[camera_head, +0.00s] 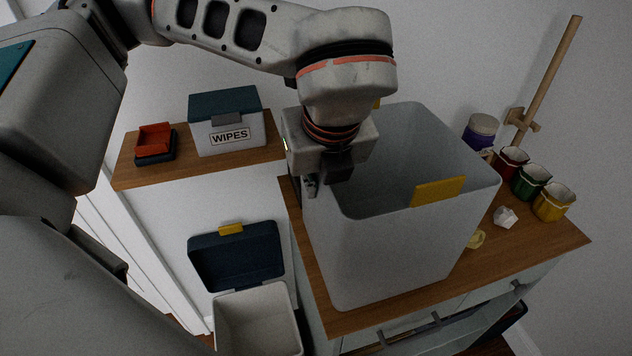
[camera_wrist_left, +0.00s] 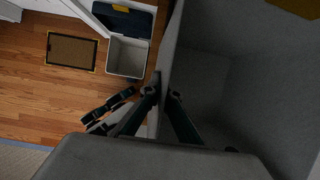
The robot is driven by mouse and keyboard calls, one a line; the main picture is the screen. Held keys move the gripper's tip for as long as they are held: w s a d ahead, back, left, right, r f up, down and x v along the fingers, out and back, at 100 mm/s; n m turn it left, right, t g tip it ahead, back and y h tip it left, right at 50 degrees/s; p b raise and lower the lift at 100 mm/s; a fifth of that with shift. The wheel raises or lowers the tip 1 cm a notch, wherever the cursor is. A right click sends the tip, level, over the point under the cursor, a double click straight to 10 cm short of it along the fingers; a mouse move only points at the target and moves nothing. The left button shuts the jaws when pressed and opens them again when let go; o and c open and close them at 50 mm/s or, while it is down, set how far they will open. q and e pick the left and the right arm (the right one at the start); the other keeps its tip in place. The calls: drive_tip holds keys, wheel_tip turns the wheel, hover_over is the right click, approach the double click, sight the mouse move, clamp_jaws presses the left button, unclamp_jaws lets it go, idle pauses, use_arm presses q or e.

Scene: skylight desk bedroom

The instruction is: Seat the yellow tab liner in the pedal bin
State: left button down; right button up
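The yellow tab liner (camera_head: 385,255) is a large pale grey open box standing on the wooden cabinet top, with a yellow tab (camera_head: 438,191) on its right rim. My left gripper (camera_head: 328,178) straddles its left rim, one finger outside and one inside. In the left wrist view the fingertips (camera_wrist_left: 162,94) are close together with the liner's wall (camera_wrist_left: 205,75) between them, and look shut on it. The pedal bin (camera_head: 258,322) stands lower left with its dark lid (camera_head: 238,257) open; it also shows in the left wrist view (camera_wrist_left: 127,57). My right gripper is not in view.
A wooden shelf (camera_head: 180,165) holds a wipes box (camera_head: 228,138) and a red tray (camera_head: 153,138). Right of the liner are a purple-labelled jar (camera_head: 481,131), red, green and yellow cups (camera_head: 552,203) and a wooden stand (camera_head: 545,85). A doormat (camera_wrist_left: 72,51) lies on the floor.

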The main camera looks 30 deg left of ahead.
use_arm(q)
drive_tip(key=c, duration=2.3)
unclamp_jaws()
